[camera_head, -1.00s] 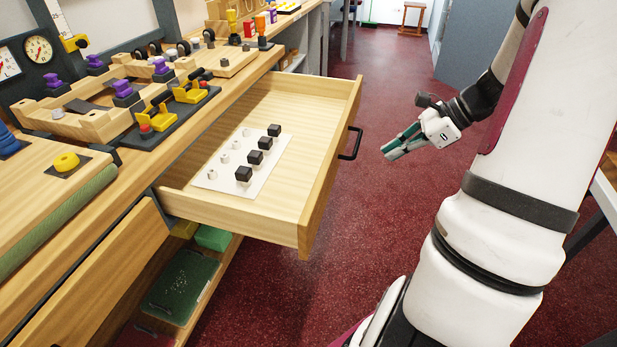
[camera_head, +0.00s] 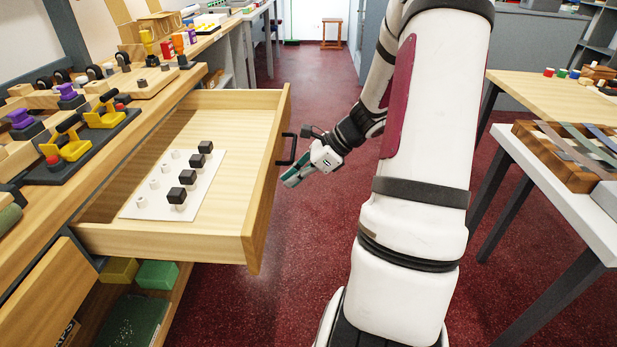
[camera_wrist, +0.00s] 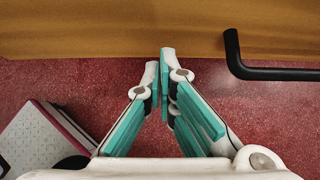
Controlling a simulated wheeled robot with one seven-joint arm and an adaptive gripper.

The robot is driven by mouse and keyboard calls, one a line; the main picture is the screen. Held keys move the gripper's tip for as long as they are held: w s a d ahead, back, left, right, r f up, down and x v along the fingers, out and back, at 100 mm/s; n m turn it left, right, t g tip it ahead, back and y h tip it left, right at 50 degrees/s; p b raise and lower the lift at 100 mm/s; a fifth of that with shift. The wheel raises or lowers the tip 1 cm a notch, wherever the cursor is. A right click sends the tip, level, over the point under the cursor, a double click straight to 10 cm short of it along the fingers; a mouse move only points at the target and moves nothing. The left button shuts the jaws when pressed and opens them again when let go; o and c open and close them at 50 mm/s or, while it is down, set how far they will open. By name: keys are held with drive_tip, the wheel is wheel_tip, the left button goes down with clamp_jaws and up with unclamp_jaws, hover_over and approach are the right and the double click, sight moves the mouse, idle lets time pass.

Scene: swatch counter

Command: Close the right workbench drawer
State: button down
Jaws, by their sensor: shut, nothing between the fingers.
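The right workbench drawer (camera_head: 205,240) is pulled far out from the bench on the left. It is wooden, with a black bar handle (camera_head: 287,150) on its front. My gripper (camera_head: 288,182) is shut and empty, in front of the drawer front, just below and beside the handle in the head view. In the wrist view the drawer front (camera_wrist: 110,30) spans the top, with the handle (camera_wrist: 270,72) to the right of my fingertips (camera_wrist: 163,56). The fingertips look very close to the drawer front. I cannot tell whether they touch it.
Inside the drawer lies a white sheet (camera_head: 150,205) with black cubes and small white pieces. Another drawer front (camera_head: 45,295) is at lower left. The bench top (camera_head: 150,110) holds yellow clamps. A table (camera_head: 540,180) stands at right.

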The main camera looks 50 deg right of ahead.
sight(150, 181)
drive_tip(key=shift+w+a, duration=0.4)
drive_tip(key=shift+w, duration=0.2)
drive_tip(key=w+a+p, duration=0.1)
drive_tip(key=w+a, duration=0.6)
drive_tip(key=w, duration=0.2)
drive_tip(key=w+a, duration=0.7)
drive_tip(key=w, duration=0.1)
drive_tip(key=w+a+p, duration=0.1)
drive_tip(key=w+a, duration=0.6)
drive_tip(key=w, duration=0.2)
drive_tip(key=shift+w+p, duration=0.3)
drive_tip(key=shift+p, duration=0.05)
drive_tip(key=shift+w, duration=0.15)
drive_tip(key=shift+a+r, duration=0.1)
